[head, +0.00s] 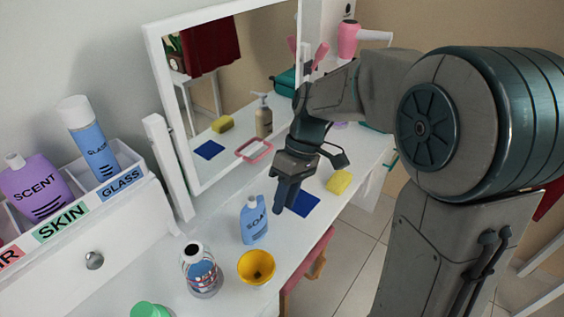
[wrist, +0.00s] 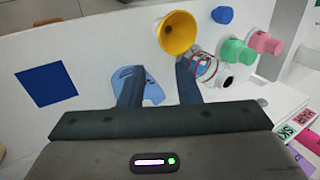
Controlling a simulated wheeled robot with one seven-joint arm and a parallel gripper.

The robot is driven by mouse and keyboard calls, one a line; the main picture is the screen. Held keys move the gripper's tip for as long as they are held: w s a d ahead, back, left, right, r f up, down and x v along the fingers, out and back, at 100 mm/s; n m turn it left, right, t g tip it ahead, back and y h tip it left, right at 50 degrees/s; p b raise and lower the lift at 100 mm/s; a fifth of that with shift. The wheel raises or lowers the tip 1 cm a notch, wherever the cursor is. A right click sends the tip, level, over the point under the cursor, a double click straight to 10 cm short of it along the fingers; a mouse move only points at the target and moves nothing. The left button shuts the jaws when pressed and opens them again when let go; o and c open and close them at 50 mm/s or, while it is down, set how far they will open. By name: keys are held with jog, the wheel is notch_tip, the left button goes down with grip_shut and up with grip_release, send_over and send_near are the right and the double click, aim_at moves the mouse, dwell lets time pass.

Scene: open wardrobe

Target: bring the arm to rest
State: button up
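My gripper (head: 284,205) hangs over the white dresser top, pointing down, just right of the blue bottle in the head view. In the wrist view its two fingers (wrist: 157,80) are spread apart with nothing held between them. The blue bottle (head: 254,222) stands upright on the dresser; it also shows in the wrist view (wrist: 153,91) beyond the fingers, partly hidden by one. A dark blue square (head: 302,203) lies flat beside the gripper. My arm reaches in from the right and is bent.
A yellow cup (head: 256,267) and a clear patterned bottle (head: 202,272) stand near the front. A yellow sponge (head: 339,182) lies to the right. A framed mirror (head: 187,134) rises behind. A labelled organizer (head: 90,205) at left holds a purple bottle (head: 36,190) and a blue spray can (head: 92,142).

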jog(key=s+d+r+m+t+h+p, duration=0.1)
jog(key=s+d+r+m+t, duration=0.1)
jog(key=s+d+m+t, duration=0.1)
jog(key=s+d+r+m+t+h+p, duration=0.2)
jog(key=s+d+m+t, duration=0.1)
jog(key=s+d+m, duration=0.3)
jog(key=d+m, duration=0.1)
jog(key=d, duration=0.1)
jog(key=shift+s+d+r+t, duration=0.25)
jog(key=shift+d+r+t, duration=0.05)
jog(key=shift+d+t, duration=0.1)
jog(key=shift+a, duration=0.2)
dwell(0.4)
